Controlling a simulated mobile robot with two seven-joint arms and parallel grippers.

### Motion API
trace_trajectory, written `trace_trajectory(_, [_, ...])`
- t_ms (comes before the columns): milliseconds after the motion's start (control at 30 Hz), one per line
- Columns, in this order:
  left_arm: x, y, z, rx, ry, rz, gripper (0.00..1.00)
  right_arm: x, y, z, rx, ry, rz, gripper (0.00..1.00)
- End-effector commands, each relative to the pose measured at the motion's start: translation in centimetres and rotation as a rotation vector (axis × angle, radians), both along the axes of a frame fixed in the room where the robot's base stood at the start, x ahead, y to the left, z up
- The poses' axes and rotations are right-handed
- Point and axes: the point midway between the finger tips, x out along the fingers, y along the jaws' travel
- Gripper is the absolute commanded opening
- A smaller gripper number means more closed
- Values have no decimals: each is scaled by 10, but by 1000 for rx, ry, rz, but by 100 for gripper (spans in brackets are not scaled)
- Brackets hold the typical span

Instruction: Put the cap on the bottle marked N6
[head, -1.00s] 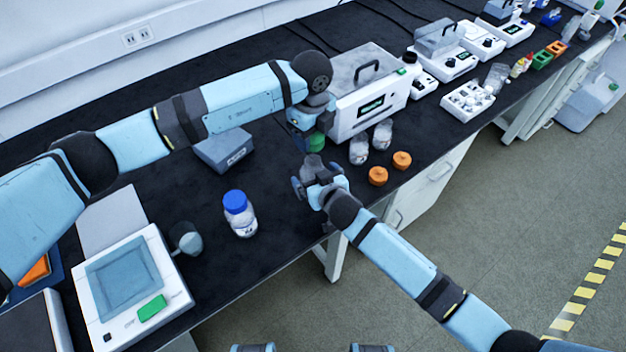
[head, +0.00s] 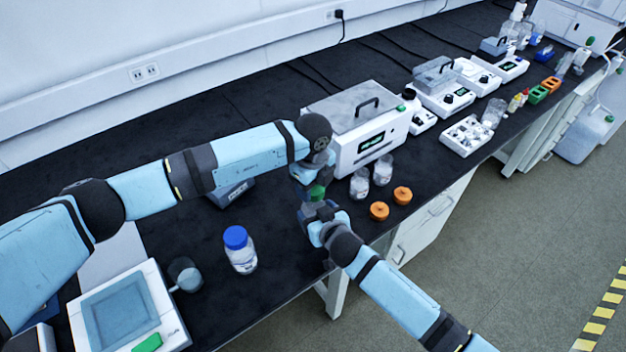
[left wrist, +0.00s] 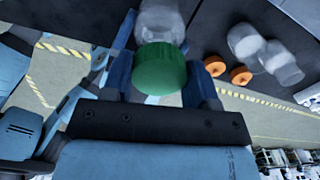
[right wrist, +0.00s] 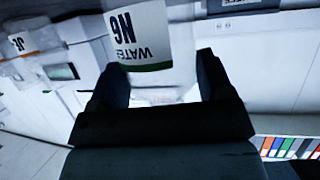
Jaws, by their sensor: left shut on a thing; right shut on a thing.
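My left gripper (head: 308,176) is shut on a green cap (head: 317,191), which also shows between its fingers in the left wrist view (left wrist: 160,68). My right gripper (head: 318,211) is shut on a bottle whose label reads WATER N6 (right wrist: 138,35) in the right wrist view. In the left wrist view the clear bottle (left wrist: 160,24) lines up with the cap and meets it in the picture. I cannot tell whether the cap is seated on the neck. In the head view the grippers hide most of the bottle, and the cap is just above the right gripper.
Two clear bottles (head: 360,183) (head: 383,169) stand right of the grippers, near two orange caps (head: 379,211) (head: 402,195). A blue-capped bottle (head: 240,252) and a small beaker (head: 184,275) stand left. A white instrument (head: 362,130) is behind. Bench between is clear.

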Motion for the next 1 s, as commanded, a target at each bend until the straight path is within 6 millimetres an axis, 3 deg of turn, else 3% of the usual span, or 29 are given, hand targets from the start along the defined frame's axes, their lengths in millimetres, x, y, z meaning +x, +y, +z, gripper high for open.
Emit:
trace_trajectory(433, [0, 0, 0, -1, -1, 0, 28, 0, 0, 0, 0, 0, 0, 30])
trace_trajectory(800, [0, 0, -17, 1, 1, -1, 28, 0, 0, 0, 0, 0, 0, 30])
trace_trajectory(1000, [0, -1, -18, 0, 0, -1, 28, 0, 0, 0, 0, 0, 0, 30])
